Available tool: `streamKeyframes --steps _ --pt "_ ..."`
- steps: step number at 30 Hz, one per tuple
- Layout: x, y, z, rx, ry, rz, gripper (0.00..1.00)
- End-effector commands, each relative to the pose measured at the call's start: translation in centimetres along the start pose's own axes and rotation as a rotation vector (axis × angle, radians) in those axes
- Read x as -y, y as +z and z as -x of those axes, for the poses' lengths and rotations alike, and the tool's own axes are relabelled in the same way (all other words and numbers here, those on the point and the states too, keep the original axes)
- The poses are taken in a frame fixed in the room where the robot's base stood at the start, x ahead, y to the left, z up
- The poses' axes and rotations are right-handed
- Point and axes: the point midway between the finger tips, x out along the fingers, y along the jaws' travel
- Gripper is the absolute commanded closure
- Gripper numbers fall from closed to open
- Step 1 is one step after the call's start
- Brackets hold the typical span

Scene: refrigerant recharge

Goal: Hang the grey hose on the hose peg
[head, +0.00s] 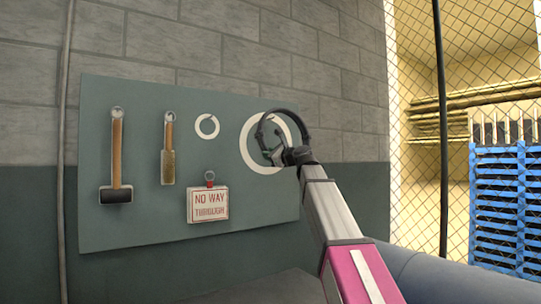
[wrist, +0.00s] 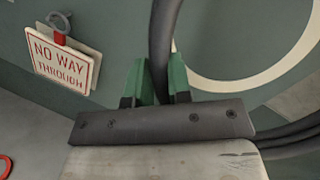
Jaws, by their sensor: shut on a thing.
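The grey hose (head: 284,110) is a dark looped coil held up in front of the pegboard's right part. My gripper (head: 273,156) is shut on it. In the wrist view the hose (wrist: 164,40) runs upright between the green fingertips of my gripper (wrist: 160,82), and more of its loops (wrist: 295,138) show at the right. Behind the hose, a large white ring outline (head: 244,146) is painted on the board; it also shows in the wrist view (wrist: 240,86). I cannot make out the hose peg in either view, nor whether the hose touches the board.
The green-grey board (head: 140,225) carries a hammer (head: 116,160), a brush (head: 168,155) and a "NO WAY THROUGH" sign (head: 207,204). A small white ring outline (head: 207,127) is bare. A red ring (wrist: 5,167) lies low at left. A mesh fence (head: 415,130) stands right.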

Motion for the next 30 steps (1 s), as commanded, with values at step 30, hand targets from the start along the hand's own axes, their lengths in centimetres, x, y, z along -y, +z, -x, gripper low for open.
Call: streamKeyframes --steps 30 --pt "0.4 -1.4 -4.8 0.001 -0.001 0.002 1.0"
